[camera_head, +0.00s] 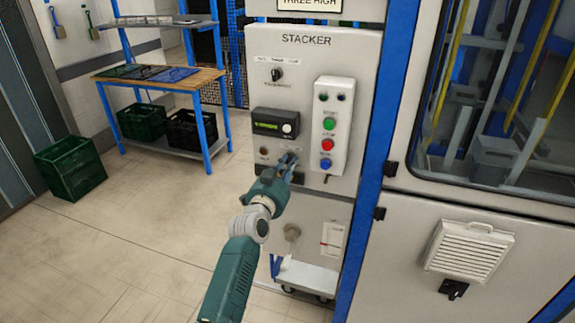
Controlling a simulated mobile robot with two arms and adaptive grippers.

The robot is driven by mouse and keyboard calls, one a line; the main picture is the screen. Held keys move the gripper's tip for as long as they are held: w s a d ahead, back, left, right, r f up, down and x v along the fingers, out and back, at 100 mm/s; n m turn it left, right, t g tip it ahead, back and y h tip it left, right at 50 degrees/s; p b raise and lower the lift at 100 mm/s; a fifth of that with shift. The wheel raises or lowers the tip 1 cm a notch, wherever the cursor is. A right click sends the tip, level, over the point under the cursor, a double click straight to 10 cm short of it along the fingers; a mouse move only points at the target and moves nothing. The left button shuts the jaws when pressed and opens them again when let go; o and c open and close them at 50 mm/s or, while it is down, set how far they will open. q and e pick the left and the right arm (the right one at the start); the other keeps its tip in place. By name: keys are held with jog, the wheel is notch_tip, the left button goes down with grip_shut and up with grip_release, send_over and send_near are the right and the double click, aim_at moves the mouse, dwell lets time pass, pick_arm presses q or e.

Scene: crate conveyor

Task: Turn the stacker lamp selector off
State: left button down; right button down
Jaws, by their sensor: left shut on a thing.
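The grey-white STACKER panel (293,50) stands upright in the middle of the view. My left gripper (289,160) reaches up to its lower part, below a small display. Its fingers are shut on a small control at the panel face, which I take to be the lamp selector; the fingers hide it, so its setting cannot be read. A black rotary knob (277,74) sits higher on the panel, clear of the gripper; its labels are too small to read. My right gripper is not in view.
A button box (332,126) with green, red and blue buttons sits just right of the gripper. The display (275,123) is just above it. A blue post (390,120) and a windowed cabinet stand to the right. Shelving (160,80) and crates are at the left; the floor between is clear.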

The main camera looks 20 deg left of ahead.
pick_arm(q)
jog(key=n, duration=0.4)
jog(key=n+p, duration=0.1)
jog(key=n, duration=0.8)
jog(key=shift+r+n, duration=0.3)
jog(key=shift+n, duration=0.1)
dwell(0.4)
jog(key=c, duration=1.7)
grip_release()
jog(key=s, duration=1.2)
jog(key=shift+a, duration=0.15)
